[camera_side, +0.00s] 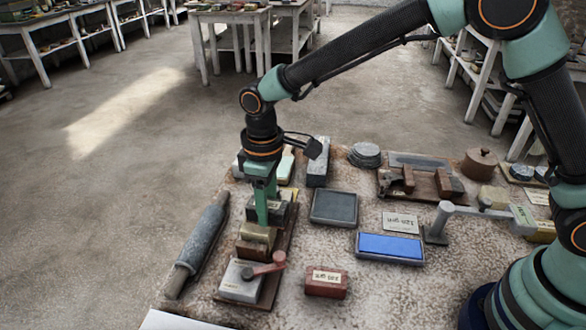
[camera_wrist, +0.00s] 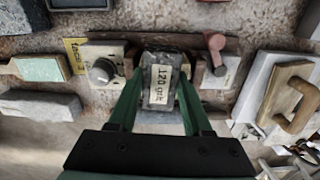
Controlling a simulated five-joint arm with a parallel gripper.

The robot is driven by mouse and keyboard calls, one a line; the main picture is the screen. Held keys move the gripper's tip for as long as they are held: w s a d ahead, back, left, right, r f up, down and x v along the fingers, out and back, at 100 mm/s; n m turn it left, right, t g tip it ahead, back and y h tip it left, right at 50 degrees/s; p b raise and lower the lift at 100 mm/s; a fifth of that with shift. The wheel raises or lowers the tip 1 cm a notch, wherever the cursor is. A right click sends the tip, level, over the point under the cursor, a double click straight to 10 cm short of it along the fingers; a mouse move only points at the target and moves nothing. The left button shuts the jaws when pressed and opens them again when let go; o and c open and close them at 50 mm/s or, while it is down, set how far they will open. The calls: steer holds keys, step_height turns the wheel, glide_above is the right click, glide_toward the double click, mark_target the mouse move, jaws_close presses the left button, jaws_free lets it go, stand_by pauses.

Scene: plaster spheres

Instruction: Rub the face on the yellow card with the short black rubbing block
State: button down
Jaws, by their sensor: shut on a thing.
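My gripper (camera_side: 262,218) points straight down over a wooden clamp fixture (camera_side: 270,282) at the left of the bench. In the wrist view my gripper (camera_wrist: 160,90) is shut on a dark block (camera_wrist: 158,98) with a cream "120 grit" label. The block lies across the fixture's middle; whether it touches anything beneath cannot be told. A yellow card (camera_wrist: 75,52) with "face" lettering, partly readable, lies left of the fixture in the wrist view. It shows as a sliver behind my gripper in the side view. Any face under the block is hidden.
A red-handled lever (camera_side: 268,266) stands on the fixture. A reddish labelled block (camera_side: 326,283) lies right of it. A grey roller (camera_side: 203,243) lies along its left. A dark tray (camera_side: 334,208) and a blue-topped tray (camera_side: 390,247) stand to the right.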

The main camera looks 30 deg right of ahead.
steer(key=shift+w+a, duration=0.9)
steer(key=shift+w, duration=0.1)
steer(key=shift+s+d, duration=0.9)
steer(key=shift+s, duration=0.1)
steer(key=shift+s+d+f, duration=0.1)
steer(key=shift+s+d, duration=0.5)
steer(key=shift+s, duration=0.05)
steer(key=shift+w+a+r, duration=0.75)
steer(key=shift+w, duration=0.1)
steer(key=shift+r, duration=0.1)
steer(key=shift+r, duration=1.15)
